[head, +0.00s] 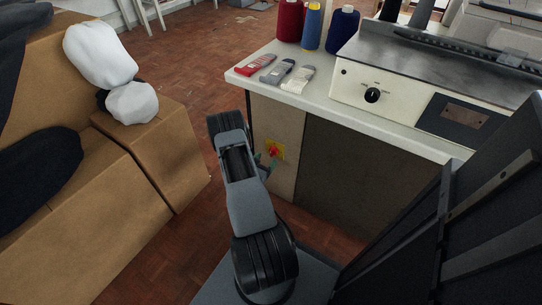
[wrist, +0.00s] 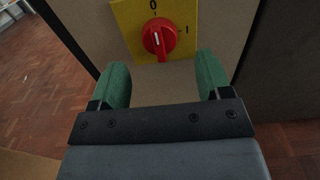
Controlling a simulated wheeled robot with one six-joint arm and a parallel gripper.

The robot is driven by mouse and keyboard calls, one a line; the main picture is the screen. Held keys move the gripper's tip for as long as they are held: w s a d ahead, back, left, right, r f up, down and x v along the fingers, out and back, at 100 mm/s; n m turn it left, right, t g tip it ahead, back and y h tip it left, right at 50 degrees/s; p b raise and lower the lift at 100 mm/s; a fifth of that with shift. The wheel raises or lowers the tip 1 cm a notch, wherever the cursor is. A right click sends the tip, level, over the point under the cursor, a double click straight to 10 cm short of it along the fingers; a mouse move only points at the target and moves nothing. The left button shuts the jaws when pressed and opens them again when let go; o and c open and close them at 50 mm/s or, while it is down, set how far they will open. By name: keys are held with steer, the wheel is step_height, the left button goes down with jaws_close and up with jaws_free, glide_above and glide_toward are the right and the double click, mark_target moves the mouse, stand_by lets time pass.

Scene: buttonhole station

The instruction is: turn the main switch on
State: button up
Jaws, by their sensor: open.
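The main switch is a red rotary knob (wrist: 160,38) on a yellow plate (wrist: 128,18) with the marks 0 and 1. Its white pointer line stands about upright, towards the 0; the 1 is to the right. In the head view the small red knob (head: 273,151) and yellow plate sit on the side panel under the worktop, partly behind my arm. My gripper (wrist: 163,68) is open and empty, its green fingertips on either side below the knob in the wrist view. They appear apart from the knob. The gripper also shows small in the head view (head: 266,165).
The white worktop (head: 250,83) above holds folded socks (head: 277,73), thread cones (head: 312,25) and a machine with a black dial (head: 372,95). Cardboard boxes (head: 150,160) stand to the left. A dark panel (head: 470,225) is at right. Brick-patterned floor (head: 195,60) shows between.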

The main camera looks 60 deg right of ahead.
mark_target(271, 154)
steer(key=shift+d+b, duration=0.45)
steer(key=shift+d, duration=2.05)
steer(key=shift+c, duration=0.4)
steer(key=c, duration=0.8)
steer(key=shift+c, duration=0.2)
